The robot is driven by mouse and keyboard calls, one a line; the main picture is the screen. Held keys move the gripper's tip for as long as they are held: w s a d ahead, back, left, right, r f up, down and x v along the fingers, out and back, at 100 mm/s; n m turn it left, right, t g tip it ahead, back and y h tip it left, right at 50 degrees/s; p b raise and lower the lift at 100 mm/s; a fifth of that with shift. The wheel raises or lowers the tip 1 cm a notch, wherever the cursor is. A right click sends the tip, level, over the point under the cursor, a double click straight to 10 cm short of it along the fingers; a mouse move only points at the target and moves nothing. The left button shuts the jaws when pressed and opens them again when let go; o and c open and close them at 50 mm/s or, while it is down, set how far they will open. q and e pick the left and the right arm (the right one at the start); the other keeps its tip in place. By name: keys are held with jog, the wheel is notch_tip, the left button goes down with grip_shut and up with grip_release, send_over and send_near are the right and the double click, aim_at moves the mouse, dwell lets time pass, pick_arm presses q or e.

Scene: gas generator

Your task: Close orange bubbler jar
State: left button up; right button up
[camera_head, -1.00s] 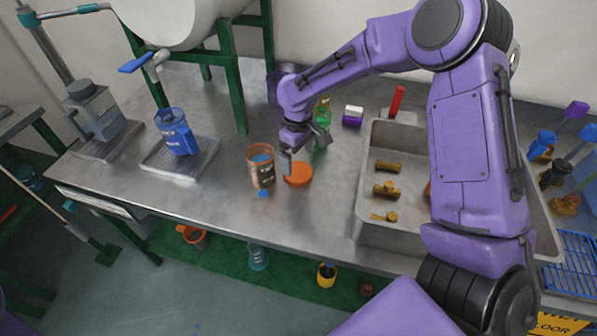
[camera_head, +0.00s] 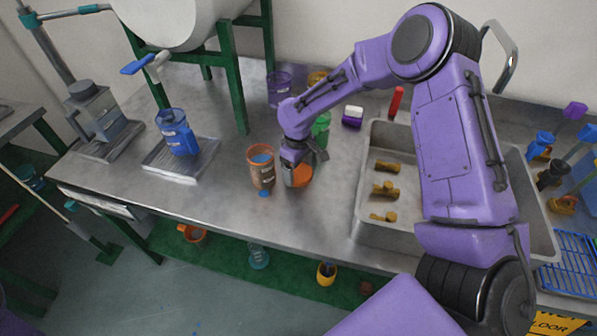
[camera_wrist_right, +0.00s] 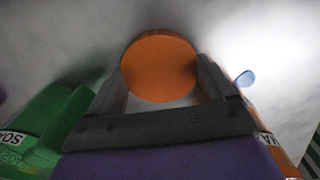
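The orange bubbler jar (camera_head: 261,170) stands upright and uncovered on the metal table, with blue inside its mouth and a dark label. A round orange lid (camera_head: 302,176) is just right of it on the table. My right gripper (camera_head: 294,178) is low at the lid, right of the jar, and partly hides the lid. In the right wrist view the lid (camera_wrist_right: 160,66) shows between the two open fingers (camera_wrist_right: 160,84); I see no clear grip on it. A strip of the jar (camera_wrist_right: 263,120) shows at the right. My left gripper is out of view.
A green jar (camera_head: 321,128) stands behind my right gripper, close to it in the wrist view (camera_wrist_right: 60,125). A purple jar (camera_head: 279,92) is farther back. The sink (camera_head: 372,215) lies to the right. A blue jar (camera_head: 176,136) is on a left stand.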

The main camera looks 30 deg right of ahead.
aim_at(296, 172)
jog(key=shift+c, duration=0.9)
jog(key=shift+r, duration=0.15)
jog(key=r, duration=0.3)
jog(key=shift+a+r, duration=0.25)
jog(key=shift+a, duration=0.05)
jog(key=s+a+r+b, duration=0.1)
jog(key=s+a+r, duration=0.2)
jog(key=a, duration=0.3)
jog(key=s+a+r, duration=0.3)
jog(key=a+r, duration=0.3)
jog(key=shift+s+b, duration=0.25)
jog(key=shift+b, duration=0.1)
jog(key=shift+d, duration=0.1)
